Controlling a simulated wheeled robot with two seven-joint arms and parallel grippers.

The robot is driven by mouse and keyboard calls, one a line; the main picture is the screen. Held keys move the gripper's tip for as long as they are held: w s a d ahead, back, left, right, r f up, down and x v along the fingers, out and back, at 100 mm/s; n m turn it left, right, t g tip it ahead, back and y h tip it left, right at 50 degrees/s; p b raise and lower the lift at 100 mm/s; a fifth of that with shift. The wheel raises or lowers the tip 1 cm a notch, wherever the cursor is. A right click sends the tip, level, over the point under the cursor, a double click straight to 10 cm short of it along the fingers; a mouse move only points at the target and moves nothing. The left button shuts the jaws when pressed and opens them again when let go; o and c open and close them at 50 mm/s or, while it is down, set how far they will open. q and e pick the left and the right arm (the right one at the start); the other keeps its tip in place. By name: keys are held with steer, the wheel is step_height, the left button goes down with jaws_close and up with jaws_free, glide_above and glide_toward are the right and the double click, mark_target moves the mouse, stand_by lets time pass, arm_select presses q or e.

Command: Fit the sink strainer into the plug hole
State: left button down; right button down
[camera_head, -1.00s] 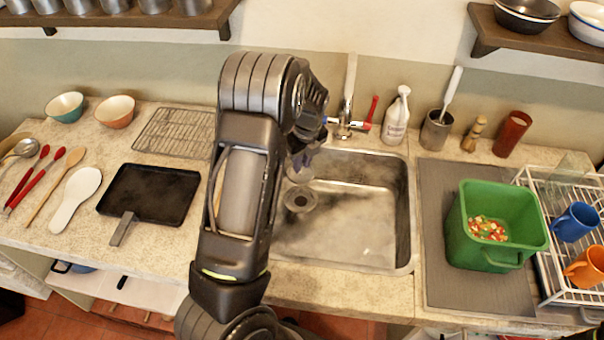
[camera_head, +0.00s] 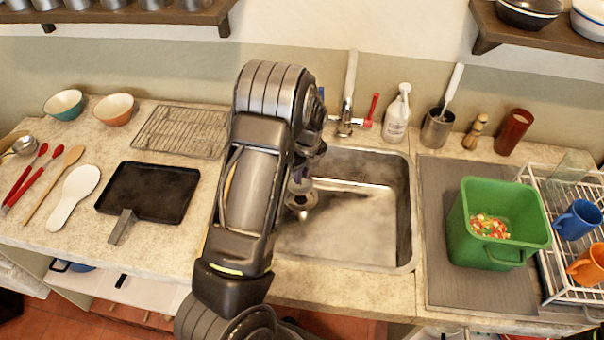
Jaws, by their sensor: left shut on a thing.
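My left gripper (camera_head: 300,184) reaches down into the steel sink (camera_head: 345,230), at the left side of the basin. It is shut on the sink strainer (camera_head: 302,199), a small round metal piece showing just below the fingers. The plug hole lies right under it and is largely covered by the strainer and gripper. I cannot tell whether the strainer touches the hole or hovers just above it. My right gripper is not in view.
The tap (camera_head: 346,118) with red and blue handles stands behind the basin. A soap bottle (camera_head: 397,115) is at its back right. A green bin (camera_head: 470,235) stands on the grey mat to the right. The basin's right half is empty.

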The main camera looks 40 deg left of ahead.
mark_target(302, 184)
arm_select(q)
steer(key=shift+f+b, duration=1.75)
steer(key=shift+f, duration=0.7)
steer(key=shift+b, duration=0.45)
steer(key=shift+f+b, duration=0.95)
steer(key=shift+f, duration=0.2)
steer(key=c, duration=1.2)
jaws_free()
steer(key=shift+c, duration=0.2)
steer(key=r, duration=0.5)
steer(key=d+r+b, duration=0.1)
steer(key=r, duration=0.1)
steer(key=shift+s+r, duration=0.15)
steer(key=shift+r, duration=0.25)
